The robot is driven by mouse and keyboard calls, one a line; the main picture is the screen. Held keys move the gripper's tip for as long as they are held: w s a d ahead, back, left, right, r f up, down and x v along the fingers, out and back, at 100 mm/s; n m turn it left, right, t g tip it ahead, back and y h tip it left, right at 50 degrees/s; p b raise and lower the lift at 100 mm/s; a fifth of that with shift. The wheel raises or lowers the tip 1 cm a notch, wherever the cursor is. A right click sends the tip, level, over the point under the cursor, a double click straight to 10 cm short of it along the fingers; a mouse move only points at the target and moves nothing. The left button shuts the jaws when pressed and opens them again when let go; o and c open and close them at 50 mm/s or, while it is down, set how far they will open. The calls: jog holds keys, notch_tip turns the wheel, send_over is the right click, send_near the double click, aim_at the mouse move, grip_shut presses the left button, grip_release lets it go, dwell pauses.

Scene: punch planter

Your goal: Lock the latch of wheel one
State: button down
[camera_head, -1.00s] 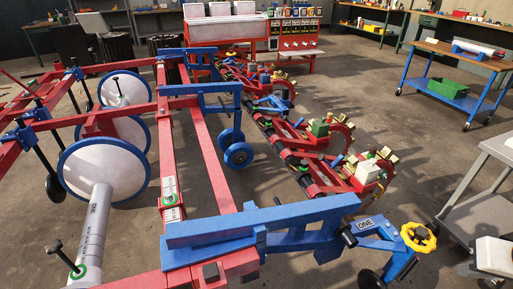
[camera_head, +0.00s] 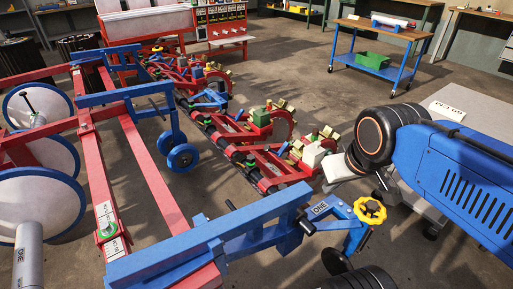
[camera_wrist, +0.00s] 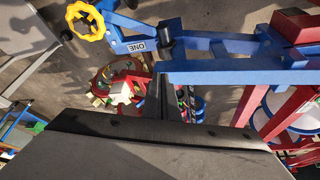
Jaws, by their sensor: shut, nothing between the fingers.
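The wheel one assembly has a blue bracket labelled ONE (camera_head: 321,208) at the end of a long blue beam (camera_head: 215,233). A yellow handwheel (camera_head: 370,212) is at its outer end, and a dark wheel (camera_head: 336,262) is below. A black cylindrical pin (camera_head: 306,225) stands at the joint; I cannot tell whether it is the latch. In the wrist view the ONE plate (camera_wrist: 137,46), yellow handwheel (camera_wrist: 85,21) and black pin (camera_wrist: 165,37) are at the top. My gripper (camera_wrist: 172,88) is shut and empty, its dark fingers pointing toward the beam, apparently apart from it.
Red planter row units (camera_head: 270,155) stand behind the assembly. Red frame rails (camera_head: 150,170) and white discs with blue rims (camera_head: 35,190) are on the left. A blue trolley (camera_head: 372,62) with a green bin (camera_head: 370,61) is at the back right. Open floor lies between.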

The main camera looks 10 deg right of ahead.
jog(key=w+a+n+g+h, duration=0.1)
jog(key=w+a+n, duration=0.2)
jog(key=w+n, duration=1.15)
jog(key=w+a+f+n, duration=0.1)
jog(key=w+a+f, duration=0.2)
jog(key=w, duration=0.6)
jog(key=w+a+f+n+h, duration=0.1)
jog(key=w+a+f, duration=0.2)
jog(key=w+f, duration=0.3)
jog(key=w+a+f+n+g, duration=0.1)
jog(key=w+a+f, duration=0.2)
jog(key=w, duration=0.9)
jog(key=shift+w+a+f, duration=0.2)
jog(key=shift+w+f, duration=0.05)
jog(key=shift+f, duration=0.65)
jog(key=shift+f, duration=0.1)
jog(key=shift+w+d+f, duration=0.3)
jog(key=shift+d+f, duration=0.6)
jog(key=shift+f, duration=0.3)
jog(key=shift+w+d+f, duration=0.3)
jog(key=shift+d+f, duration=0.6)
jog(key=shift+f, duration=0.35)
jog(key=shift+w+d+f, duration=0.3)
jog(key=shift+d+f, duration=0.6)
jog(key=shift+f, duration=0.3)
